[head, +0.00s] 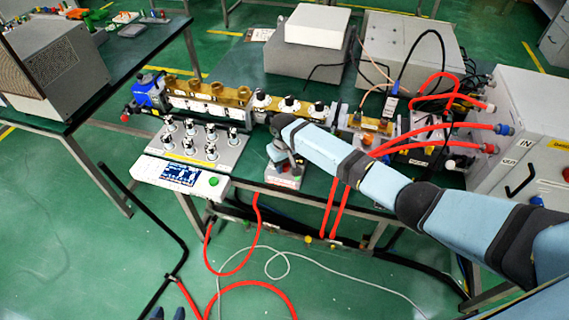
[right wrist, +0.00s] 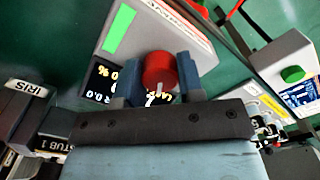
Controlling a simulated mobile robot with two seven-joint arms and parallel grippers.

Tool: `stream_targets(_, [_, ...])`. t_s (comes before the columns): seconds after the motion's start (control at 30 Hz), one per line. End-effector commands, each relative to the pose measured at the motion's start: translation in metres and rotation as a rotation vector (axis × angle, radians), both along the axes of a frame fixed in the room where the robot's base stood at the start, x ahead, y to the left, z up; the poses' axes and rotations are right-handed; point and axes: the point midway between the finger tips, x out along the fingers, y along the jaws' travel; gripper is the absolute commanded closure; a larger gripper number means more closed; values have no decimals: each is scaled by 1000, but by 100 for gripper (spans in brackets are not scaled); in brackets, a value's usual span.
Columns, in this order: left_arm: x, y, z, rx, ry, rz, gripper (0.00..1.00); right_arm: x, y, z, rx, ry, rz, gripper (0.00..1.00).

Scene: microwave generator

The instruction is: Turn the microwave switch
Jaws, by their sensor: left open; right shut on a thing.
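The microwave switch shows in the right wrist view as a round red knob (right wrist: 159,70) on a pale control box (right wrist: 180,30) with a black display and a green strip. My right gripper (right wrist: 157,84) is shut on this knob, one finger on each side. In the head view the right gripper (head: 284,158) is at the small box (head: 284,182) near the bench's front edge, and my arm hides most of the knob. My left gripper (head: 167,313) is open and empty at the bottom edge, away from the bench; only its fingertips show.
A white unit with a blue screen (head: 181,175) and a plate of several knobs (head: 198,146) stand left of the box. A brass waveguide line (head: 205,93) runs behind. Red hoses (head: 410,135) reach the grey cabinet (head: 520,125) at right. The green floor in front is clear except for cables.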

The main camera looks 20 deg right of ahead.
Motion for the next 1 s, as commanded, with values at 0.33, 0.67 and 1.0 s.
stream_targets(0.33, [0, 0, 15, 0, -1, 0, 57, 0, 0, 2, 0, 2, 207, 89])
stream_targets(0.67, [1, 2, 26, 3, -6, 4, 57, 0, 0, 2, 1, 1, 518, 89])
stream_targets(1.0, [0, 5, 27, 7, -2, 9, 57, 0, 0, 1, 0, 1, 810, 89])
